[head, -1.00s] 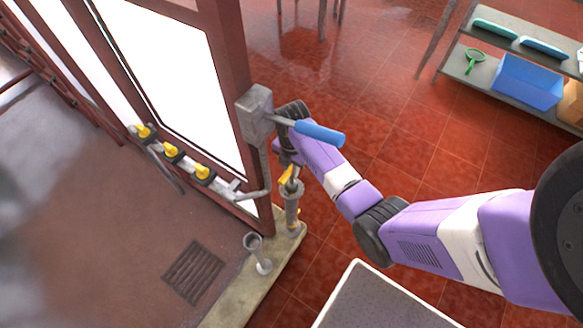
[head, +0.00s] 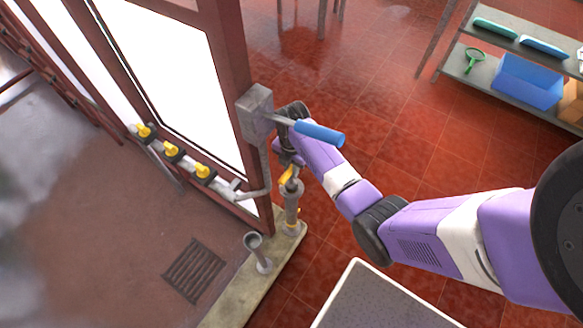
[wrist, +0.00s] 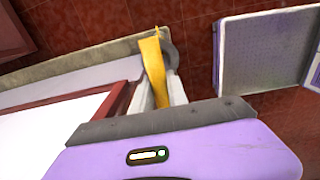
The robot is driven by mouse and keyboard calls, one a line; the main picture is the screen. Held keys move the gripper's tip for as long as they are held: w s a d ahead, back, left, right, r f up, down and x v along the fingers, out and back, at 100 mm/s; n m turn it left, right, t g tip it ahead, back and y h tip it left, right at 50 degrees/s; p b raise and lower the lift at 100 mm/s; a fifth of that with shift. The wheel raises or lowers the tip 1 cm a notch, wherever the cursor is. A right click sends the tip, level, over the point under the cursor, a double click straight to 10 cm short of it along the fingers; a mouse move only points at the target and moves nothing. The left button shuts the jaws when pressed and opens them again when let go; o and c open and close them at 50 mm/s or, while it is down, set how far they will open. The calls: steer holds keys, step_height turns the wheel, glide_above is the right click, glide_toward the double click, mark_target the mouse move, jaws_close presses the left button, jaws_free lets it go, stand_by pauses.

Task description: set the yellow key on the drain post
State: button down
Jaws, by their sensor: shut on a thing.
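The yellow key (wrist: 155,68) stands between the two pale fingers of my gripper (wrist: 157,92) in the wrist view, and the gripper is shut on it. In the head view the key (head: 287,174) shows as a small yellow piece at the top of a grey upright post (head: 291,207), likely the drain post. My gripper (head: 288,158) is just above it, partly hidden by the blue-handled lever. I cannot tell whether the key touches the post. A curved grey rim (wrist: 170,54) shows just beyond the key in the wrist view.
A grey box with a blue-handled lever (head: 319,133) juts out close to my gripper. A short funnel-topped pipe (head: 256,252) stands on the ledge nearby. Several yellow valves (head: 172,150) line a pipe at left. A floor grate (head: 194,270) lies below them.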

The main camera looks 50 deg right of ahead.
steer(key=shift+f+b, duration=1.35)
steer(key=shift+f, duration=1.3)
stand_by(1.5)
steer(key=c, duration=1.2)
jaws_free()
steer(key=shift+c, duration=0.2)
steer(key=o, duration=0.4)
step_height(320, 180, up, 6)
steer(key=p, duration=0.6)
steer(key=shift+r+p, duration=0.7)
steer(key=shift+r, duration=0.5)
